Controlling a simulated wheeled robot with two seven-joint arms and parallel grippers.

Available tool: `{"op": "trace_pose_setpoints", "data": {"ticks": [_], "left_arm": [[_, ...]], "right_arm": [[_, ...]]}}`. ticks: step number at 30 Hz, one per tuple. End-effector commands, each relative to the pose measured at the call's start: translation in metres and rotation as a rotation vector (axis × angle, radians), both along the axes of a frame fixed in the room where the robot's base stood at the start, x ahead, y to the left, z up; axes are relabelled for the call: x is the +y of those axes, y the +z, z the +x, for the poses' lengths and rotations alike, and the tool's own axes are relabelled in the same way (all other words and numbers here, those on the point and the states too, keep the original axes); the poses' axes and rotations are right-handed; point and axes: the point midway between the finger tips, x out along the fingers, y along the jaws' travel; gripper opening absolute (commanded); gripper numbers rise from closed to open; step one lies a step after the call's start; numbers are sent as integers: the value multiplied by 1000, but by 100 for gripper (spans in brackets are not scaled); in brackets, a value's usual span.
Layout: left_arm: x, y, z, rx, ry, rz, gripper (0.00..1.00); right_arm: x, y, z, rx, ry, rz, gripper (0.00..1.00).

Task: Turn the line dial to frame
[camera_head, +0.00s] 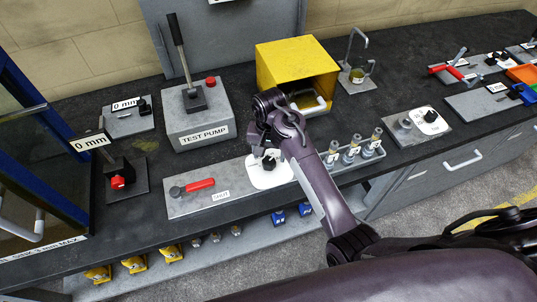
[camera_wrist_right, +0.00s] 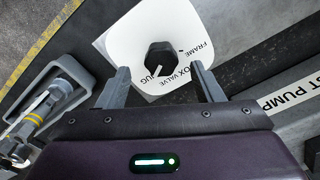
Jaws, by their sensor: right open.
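The line dial is a black knob (camera_wrist_right: 160,55) on a white round-cornered plate (camera_wrist_right: 125,42) marked FRAME, a partly hidden "OX VALVE" and "UG". A white pointer line on the knob points toward the "UG" mark, not FRAME. In the head view the white plate (camera_head: 262,180) sits at the right end of a grey panel, its knob (camera_head: 269,165) partly behind my right gripper (camera_head: 268,143). In the wrist view my right gripper (camera_wrist_right: 160,70) is open, its fingers either side of the knob in the picture. I cannot tell whether they touch it. My left gripper is not in view.
On the grey panel, a red-handled valve (camera_head: 193,188) lies left of the dial. The TEST PUMP (camera_head: 200,120) and a yellow box (camera_head: 285,60) stand behind. A rack of small bottles (camera_head: 355,155) is close on the right. Another dial (camera_head: 430,120) is further right.

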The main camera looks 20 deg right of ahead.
Motion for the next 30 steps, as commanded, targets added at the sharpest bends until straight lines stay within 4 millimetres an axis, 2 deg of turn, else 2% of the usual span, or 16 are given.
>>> {"op": "trace_pose_setpoints", "data": {"ticks": [3, 7, 14, 17, 20, 27, 30], "left_arm": [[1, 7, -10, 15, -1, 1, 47], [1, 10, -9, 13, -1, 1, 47], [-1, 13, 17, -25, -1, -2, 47], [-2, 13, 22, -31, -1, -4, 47], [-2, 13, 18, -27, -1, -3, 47], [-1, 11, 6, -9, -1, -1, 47], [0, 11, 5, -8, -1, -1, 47]], "right_arm": [[0, -16, 0, 3, 0, -1, 60], [0, -30, 0, 1, 1, 0, 60], [0, -37, 0, 0, 0, 1, 60], [0, -37, 0, 0, 0, 1, 60], [0, -37, 0, 0, 0, 1, 50], [0, -36, 0, 0, 0, 1, 18], [0, -36, 0, -1, 0, 0, 16]]}}
